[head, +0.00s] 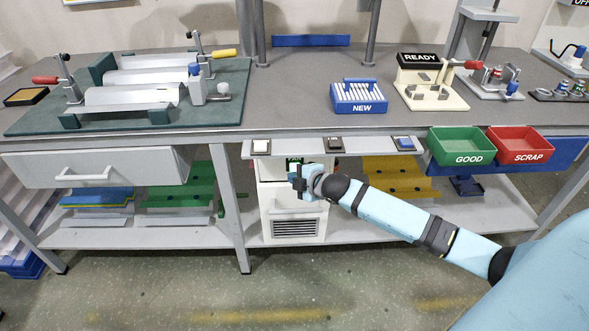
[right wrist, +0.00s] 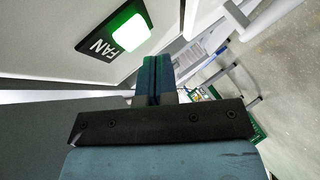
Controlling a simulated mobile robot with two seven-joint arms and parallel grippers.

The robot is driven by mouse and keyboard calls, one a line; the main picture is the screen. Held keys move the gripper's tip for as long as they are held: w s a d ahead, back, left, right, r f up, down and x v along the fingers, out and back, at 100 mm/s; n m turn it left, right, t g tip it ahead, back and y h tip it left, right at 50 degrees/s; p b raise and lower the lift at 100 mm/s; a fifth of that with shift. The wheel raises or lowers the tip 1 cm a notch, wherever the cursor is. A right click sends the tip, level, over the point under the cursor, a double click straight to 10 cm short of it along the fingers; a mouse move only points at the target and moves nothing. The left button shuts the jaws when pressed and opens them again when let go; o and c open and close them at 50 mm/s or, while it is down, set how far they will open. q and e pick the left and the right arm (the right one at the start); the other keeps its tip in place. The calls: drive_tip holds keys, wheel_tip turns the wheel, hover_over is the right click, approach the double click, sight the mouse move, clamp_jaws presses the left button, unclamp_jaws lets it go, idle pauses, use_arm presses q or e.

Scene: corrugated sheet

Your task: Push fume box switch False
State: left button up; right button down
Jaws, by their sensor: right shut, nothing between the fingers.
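The fume box (head: 295,205) is a white cabinet with a vent grille, standing under the bench. Its FAN switch (right wrist: 130,32) shows in the right wrist view as a lit green and white button on a dark plate. In the head view only a bit of the dark green FAN label (head: 293,160) shows above my right gripper. My right gripper (head: 297,180) is in front of the upper part of the cabinet. Its fingers (right wrist: 153,72) are shut and empty, a little to the side of and below the switch in the wrist picture. I cannot tell whether they touch the box. My left gripper is not in view.
The bench shelf edge (head: 340,148) with several small switches hangs just above my right gripper. Green GOOD (head: 462,158) and red SCRAP (head: 521,157) bins hang at the right. A drawer (head: 90,170) is at the left. The floor in front is clear.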

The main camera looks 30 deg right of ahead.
idle(0.4)
drive_tip(key=shift+w+d+p, duration=0.25)
drive_tip(key=shift+w+p, duration=0.1)
drive_tip(key=shift+w, duration=0.05)
drive_tip(key=shift+w+d, duration=0.15)
drive_tip(key=shift+w, duration=0.15)
idle(0.5)
drive_tip(key=shift+s+a+p, duration=0.4)
drive_tip(key=shift+s+p, duration=0.3)
drive_tip(key=shift+p, duration=0.15)
